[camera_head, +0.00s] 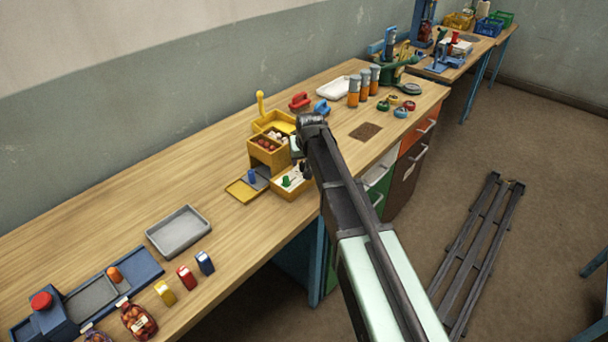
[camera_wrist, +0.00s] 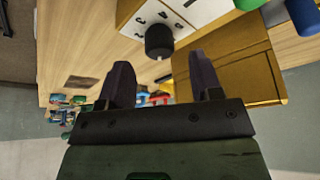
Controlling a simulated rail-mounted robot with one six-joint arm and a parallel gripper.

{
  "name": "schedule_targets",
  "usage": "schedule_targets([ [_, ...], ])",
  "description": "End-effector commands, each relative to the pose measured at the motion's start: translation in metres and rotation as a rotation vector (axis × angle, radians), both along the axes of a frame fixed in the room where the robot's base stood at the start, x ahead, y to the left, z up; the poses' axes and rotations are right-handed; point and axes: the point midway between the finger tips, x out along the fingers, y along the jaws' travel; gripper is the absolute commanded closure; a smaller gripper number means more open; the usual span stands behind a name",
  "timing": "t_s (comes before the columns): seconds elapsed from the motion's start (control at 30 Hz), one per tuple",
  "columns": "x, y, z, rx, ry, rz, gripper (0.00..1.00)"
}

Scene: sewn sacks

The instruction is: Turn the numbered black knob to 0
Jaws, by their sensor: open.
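The black knob (camera_wrist: 159,42) stands on a white panel (camera_wrist: 186,8) with printed black numerals in the wrist view. I cannot tell which number the knob points to. My gripper (camera_wrist: 161,76) is open and empty, its two dark fingers to either side of the knob in the picture and apart from it. In the head view the white-topped yellow box (camera_head: 287,193) sits at the table's front edge, partly behind my arm. A small dark shape there may be the knob or part of my gripper; I cannot tell which.
A yellow box (camera_wrist: 228,62) is close to the right finger in the wrist view. In the head view, a yellow bin (camera_head: 268,155) with red and white items stands behind the panel.

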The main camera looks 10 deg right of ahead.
Motion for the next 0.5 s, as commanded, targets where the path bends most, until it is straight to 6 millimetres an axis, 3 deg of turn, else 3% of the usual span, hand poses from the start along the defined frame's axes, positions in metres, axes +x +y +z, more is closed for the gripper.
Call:
schedule_targets([
  [0.03, 0.0057, 0.0000, -0.0212, 0.000, 0.000, 0.000, 0.41],
  [0.1, 0.0095, 0.0002, -0.0283, 0.000, 0.000, 0.000, 0.41],
  [0.4, 0.0113, 0.0001, -0.0270, 0.000, 0.001, 0.001, 0.41],
  [0.5, 0.0113, 0.0001, -0.0269, 0.000, 0.001, 0.001, 0.56],
])
